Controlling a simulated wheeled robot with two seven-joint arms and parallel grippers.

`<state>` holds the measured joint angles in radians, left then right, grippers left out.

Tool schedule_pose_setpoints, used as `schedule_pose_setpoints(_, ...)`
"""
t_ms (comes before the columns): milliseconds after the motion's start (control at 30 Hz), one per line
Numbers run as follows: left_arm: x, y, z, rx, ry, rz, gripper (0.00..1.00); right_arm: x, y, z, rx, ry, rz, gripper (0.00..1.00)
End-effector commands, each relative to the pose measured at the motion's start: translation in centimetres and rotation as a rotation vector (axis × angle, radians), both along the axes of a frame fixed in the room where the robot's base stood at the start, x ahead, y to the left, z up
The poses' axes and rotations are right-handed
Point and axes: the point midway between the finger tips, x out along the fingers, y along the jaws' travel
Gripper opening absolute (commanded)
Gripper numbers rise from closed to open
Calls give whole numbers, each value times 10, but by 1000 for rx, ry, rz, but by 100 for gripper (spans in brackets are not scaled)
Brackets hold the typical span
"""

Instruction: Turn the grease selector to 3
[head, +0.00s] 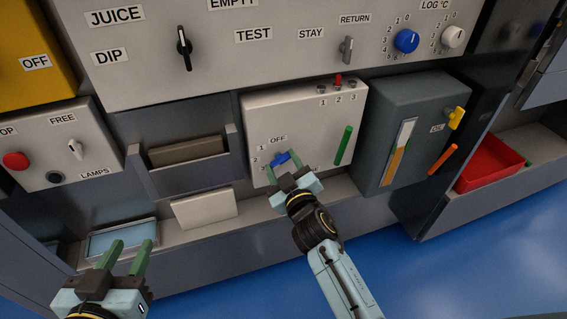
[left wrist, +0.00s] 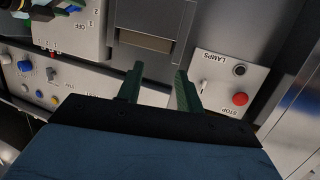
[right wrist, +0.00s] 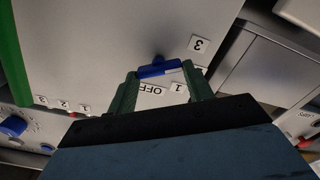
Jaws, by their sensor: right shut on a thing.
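The grease selector is a blue bar knob (head: 281,158) on a white box (head: 315,105), with labels OFF, 1, 2 and 3 around its left side. My right gripper (head: 282,164) has its fingers on either side of the knob. In the right wrist view the knob (right wrist: 158,69) sits between the fingertips, gripped. Its white mark points right, towards the label partly hidden by a finger between 1 (right wrist: 178,88) and 3 (right wrist: 199,44). The word below the knob is mostly hidden by my gripper. My left gripper (head: 132,244) is open and empty, low at the left.
A green bar (head: 343,146) stands out on the same box, right of the knob. A dark grey box (head: 408,130) with a yellow handle is further right. A tray holder (head: 185,150) and a lamps panel (head: 55,145) are at the left. A ledge runs below.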

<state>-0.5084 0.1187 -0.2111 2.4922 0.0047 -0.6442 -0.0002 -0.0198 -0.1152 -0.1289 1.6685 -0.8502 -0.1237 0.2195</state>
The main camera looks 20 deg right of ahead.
Motion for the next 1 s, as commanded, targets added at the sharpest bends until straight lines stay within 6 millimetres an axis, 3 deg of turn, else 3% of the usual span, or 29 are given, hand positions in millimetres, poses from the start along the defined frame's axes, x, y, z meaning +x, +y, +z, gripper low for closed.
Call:
schedule_pose_setpoints(433,-5,4,-14,25,90,7,36,0,1,0,-249,-8,0,28)
schedule_pose_setpoints(1000,-6,5,-16,28,100,8,36,0,1,-1,-295,-10,0,28)
